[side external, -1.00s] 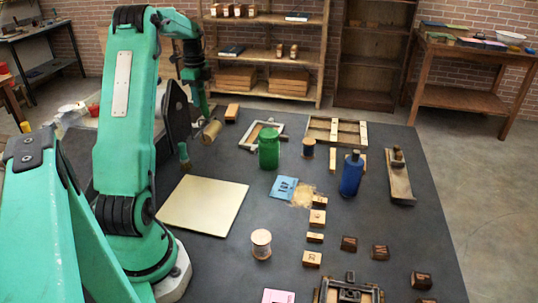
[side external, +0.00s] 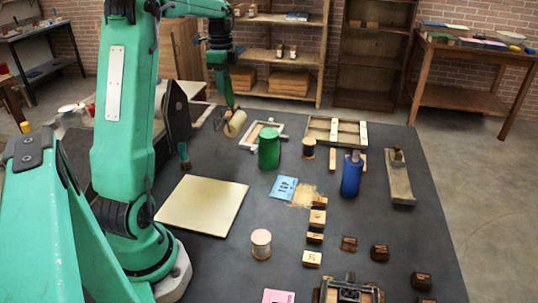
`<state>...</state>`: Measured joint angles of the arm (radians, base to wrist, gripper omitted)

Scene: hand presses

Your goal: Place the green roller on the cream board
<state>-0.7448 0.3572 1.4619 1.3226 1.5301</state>
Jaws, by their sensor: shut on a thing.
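My gripper (side external: 224,78) is at the back left of the dark table, pointing down and shut on the roller (side external: 235,123). The jaws themselves are too small to make out clearly. The roller hangs behind and to the right of the cream board (side external: 200,205), apart from it. The cream board lies flat at the left of the table with its top bare.
A green jar (side external: 269,148) stands right of the roller, before a wooden frame (side external: 262,132). A green-handled brush (side external: 184,156) and a dark upright plate (side external: 177,120) stand behind the board.

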